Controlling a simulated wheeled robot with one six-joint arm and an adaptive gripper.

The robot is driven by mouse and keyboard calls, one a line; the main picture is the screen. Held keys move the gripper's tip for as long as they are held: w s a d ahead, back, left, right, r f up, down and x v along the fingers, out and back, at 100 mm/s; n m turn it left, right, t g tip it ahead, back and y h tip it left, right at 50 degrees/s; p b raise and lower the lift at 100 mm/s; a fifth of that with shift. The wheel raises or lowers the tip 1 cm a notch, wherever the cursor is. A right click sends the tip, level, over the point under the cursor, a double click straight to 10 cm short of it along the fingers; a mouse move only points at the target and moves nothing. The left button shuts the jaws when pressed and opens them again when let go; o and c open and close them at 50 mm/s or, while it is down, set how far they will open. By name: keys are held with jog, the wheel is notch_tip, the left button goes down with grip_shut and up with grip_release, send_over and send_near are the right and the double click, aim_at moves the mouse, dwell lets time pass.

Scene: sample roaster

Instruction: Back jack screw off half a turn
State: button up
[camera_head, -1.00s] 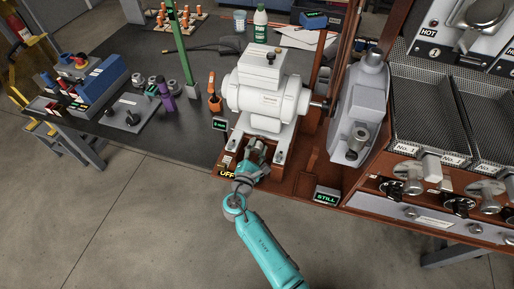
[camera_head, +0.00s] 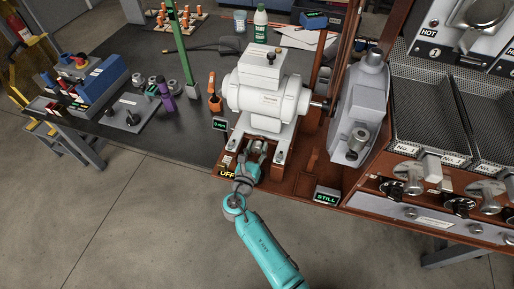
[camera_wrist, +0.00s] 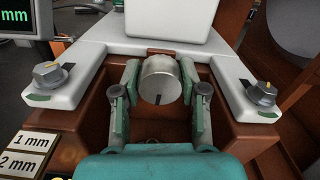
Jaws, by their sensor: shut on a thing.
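The jack screw (camera_wrist: 160,84) is a round silver knob with a dark mark on the lower part of its rim. It faces the wrist camera between the two arms of the white motor base. My gripper (camera_wrist: 160,92) has one finger on each side of the knob and is shut on it. In the head view my gripper (camera_head: 256,152) is at the front of the white motor (camera_head: 265,98), where it hides the knob. The motor sits on the brown bench.
Hex bolts stand on the left base arm (camera_wrist: 48,74) and right base arm (camera_wrist: 262,93). Plates reading 1 mm and 2 mm (camera_wrist: 28,148) lie at left. A display reads "STILL" (camera_head: 327,196), and an "OFF" sign (camera_head: 227,174) is beside my wrist. Wire-mesh trays (camera_head: 428,105) stand at right.

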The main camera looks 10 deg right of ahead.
jog(key=shift+f+n, duration=0.1)
jog(key=shift+n, duration=0.5)
jog(key=o, duration=1.1)
jog(key=shift+o, duration=0.2)
jog(key=v, duration=1.2)
